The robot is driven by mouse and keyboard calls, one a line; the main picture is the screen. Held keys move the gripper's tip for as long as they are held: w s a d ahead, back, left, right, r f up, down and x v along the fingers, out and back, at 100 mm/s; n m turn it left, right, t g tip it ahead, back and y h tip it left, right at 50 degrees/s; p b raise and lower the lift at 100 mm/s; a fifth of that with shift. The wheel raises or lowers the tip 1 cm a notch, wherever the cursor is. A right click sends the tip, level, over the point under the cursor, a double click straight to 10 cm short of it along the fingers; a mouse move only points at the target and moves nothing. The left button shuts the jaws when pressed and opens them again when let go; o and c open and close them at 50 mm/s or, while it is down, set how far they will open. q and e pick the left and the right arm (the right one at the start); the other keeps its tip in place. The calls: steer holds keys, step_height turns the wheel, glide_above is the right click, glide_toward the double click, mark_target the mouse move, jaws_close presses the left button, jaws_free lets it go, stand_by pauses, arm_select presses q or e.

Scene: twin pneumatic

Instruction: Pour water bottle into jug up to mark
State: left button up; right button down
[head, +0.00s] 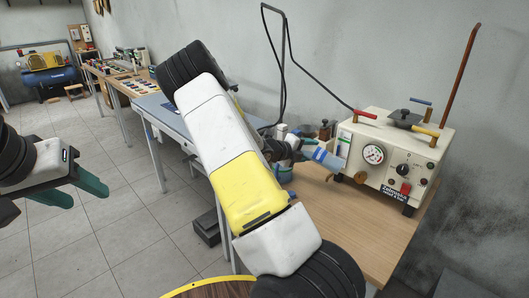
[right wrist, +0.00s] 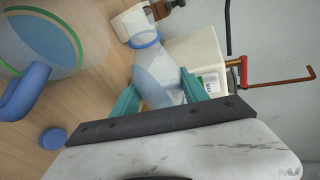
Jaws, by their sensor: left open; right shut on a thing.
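My right gripper (head: 300,146) is shut on a clear bluish water bottle (head: 325,158), tilted well over above the wooden bench. In the right wrist view the bottle (right wrist: 158,70) sits between the teal fingers (right wrist: 160,90). The jug (right wrist: 62,28), clear with a blue handle (right wrist: 25,92), stands on the bench beside the bottle. In the head view the jug (head: 285,174) is mostly hidden behind my right arm. My left gripper (head: 84,194) is open and empty, far left above the floor.
A blue cap (right wrist: 53,138) lies on the bench near the jug. A cream machine (head: 388,160) with a gauge and knobs stands at the right of the bench (head: 345,215). A blue-topped table (head: 165,118) adjoins behind. The bench front is clear.

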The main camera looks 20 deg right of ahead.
steer(key=shift+w+a+r+n, duration=0.15)
steer(key=shift+w+r+n, duration=0.05)
steer(key=shift+r+n, duration=0.15)
stand_by(1.0)
steer(key=shift+r+n+g+h+p, duration=0.3)
steer(key=shift+r+n+h+p, duration=0.35)
steer(key=shift+r, duration=0.1)
stand_by(2.6)
